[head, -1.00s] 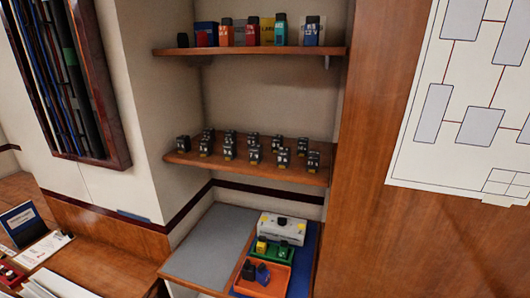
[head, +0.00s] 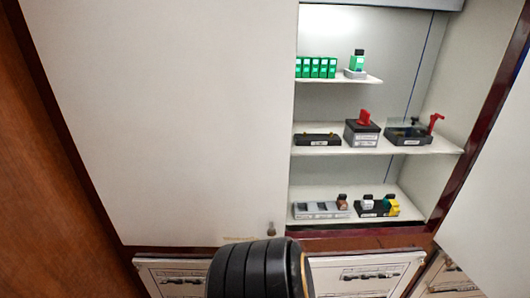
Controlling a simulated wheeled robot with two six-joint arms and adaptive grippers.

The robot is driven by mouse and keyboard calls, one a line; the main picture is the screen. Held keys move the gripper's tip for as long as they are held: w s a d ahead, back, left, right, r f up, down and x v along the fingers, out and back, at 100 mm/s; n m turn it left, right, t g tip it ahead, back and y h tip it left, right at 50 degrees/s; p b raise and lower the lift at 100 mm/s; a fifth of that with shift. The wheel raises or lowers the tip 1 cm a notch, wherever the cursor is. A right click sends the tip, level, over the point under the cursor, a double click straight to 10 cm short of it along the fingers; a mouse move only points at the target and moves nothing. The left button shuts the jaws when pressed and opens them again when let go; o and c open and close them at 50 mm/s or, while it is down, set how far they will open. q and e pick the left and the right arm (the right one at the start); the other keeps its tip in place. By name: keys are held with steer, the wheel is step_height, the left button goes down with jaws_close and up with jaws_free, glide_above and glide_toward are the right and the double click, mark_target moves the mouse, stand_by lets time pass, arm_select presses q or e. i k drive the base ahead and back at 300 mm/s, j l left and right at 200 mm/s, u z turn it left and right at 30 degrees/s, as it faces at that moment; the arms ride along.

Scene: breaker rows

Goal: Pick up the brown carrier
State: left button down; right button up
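A small brown piece with a dark top (head: 342,202), which may be the brown carrier, stands at the right end of a grey compartment tray (head: 316,211) on the lowest cabinet shelf. It is small in the head view, so its details are unclear. Neither of my grippers can be made out. A black ribbed part of my own arm (head: 255,272) rises at the bottom centre, below the shelf.
A black tray (head: 372,211) with white and yellow pieces stands right of the grey tray. The middle shelf (head: 368,148) holds dark boxes and red parts; green blocks (head: 316,68) stand above. A white door panel (head: 170,110) covers the left; another panel (head: 490,220) stands right.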

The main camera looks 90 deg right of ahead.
mark_target(342, 204)
steer(key=z, duration=3.5)
